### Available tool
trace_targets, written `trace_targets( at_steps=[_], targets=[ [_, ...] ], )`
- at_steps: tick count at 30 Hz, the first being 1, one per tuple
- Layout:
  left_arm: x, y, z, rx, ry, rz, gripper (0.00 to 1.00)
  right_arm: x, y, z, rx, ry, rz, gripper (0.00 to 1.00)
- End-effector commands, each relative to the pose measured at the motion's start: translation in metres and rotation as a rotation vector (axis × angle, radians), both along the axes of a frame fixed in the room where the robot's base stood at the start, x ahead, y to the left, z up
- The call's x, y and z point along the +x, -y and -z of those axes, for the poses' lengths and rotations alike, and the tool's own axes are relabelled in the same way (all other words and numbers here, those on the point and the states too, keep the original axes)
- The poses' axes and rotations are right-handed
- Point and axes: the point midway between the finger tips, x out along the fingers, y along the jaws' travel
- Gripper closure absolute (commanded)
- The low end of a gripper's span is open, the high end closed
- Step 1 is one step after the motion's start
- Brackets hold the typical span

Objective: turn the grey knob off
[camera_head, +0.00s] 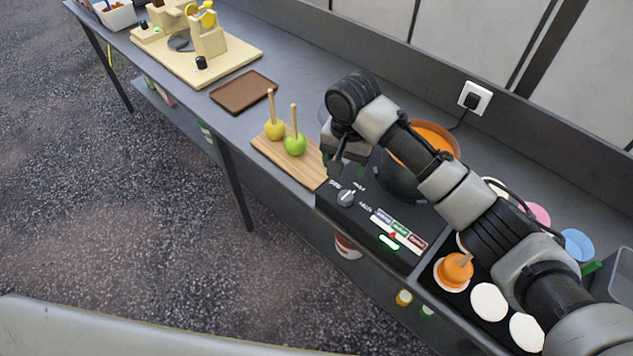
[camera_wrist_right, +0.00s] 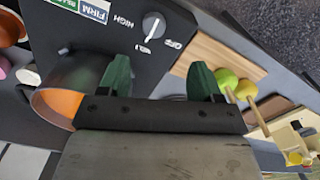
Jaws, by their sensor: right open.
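The grey knob (camera_head: 346,198) sits on the black front panel of the cooker, with printed words around it. It also shows in the right wrist view (camera_wrist_right: 153,25), between the words HIGH and OFF, with another word below. A pale pointer mark shows on it, but I cannot tell for sure which word it meets. My right gripper (camera_head: 338,168) hangs just behind and above the knob, apart from it. In the wrist view its two green-tipped fingers (camera_wrist_right: 160,78) are spread and empty, with the knob beyond them. My left gripper is out of view.
A pot of orange caramel (camera_head: 436,133) stands on the cooker behind my right arm. A board (camera_head: 283,163) with yellow and green apples on sticks is left of the knob. A firmness gauge (camera_head: 398,229) and lit green strip are to its right. A tray (camera_head: 463,302) holds white discs.

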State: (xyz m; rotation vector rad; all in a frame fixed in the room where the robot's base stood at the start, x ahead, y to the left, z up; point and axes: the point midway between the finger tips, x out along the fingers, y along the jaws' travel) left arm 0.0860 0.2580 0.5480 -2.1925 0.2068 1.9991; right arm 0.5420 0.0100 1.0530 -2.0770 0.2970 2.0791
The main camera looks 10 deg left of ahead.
Motion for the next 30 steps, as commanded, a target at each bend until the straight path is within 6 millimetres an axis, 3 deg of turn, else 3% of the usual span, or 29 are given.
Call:
trace_targets(
  at_steps=[5,11,18,24,30],
  targets=[
    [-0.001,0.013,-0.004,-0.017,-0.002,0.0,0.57,0.0,0.001,0.015,-0.003,-0.004,0.008,0.35],
    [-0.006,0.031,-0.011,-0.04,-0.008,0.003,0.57,-0.001,0.001,0.052,-0.004,-0.005,0.006,0.35],
    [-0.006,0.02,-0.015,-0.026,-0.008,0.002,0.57,-0.001,0.002,0.092,-0.003,-0.004,0.005,0.35],
    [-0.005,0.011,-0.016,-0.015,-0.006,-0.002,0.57,0.0,0.001,0.107,-0.001,-0.001,0.004,0.35],
    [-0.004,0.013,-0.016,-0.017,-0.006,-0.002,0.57,0.0,0.001,0.108,-0.001,-0.001,0.004,0.35]
  ],
)
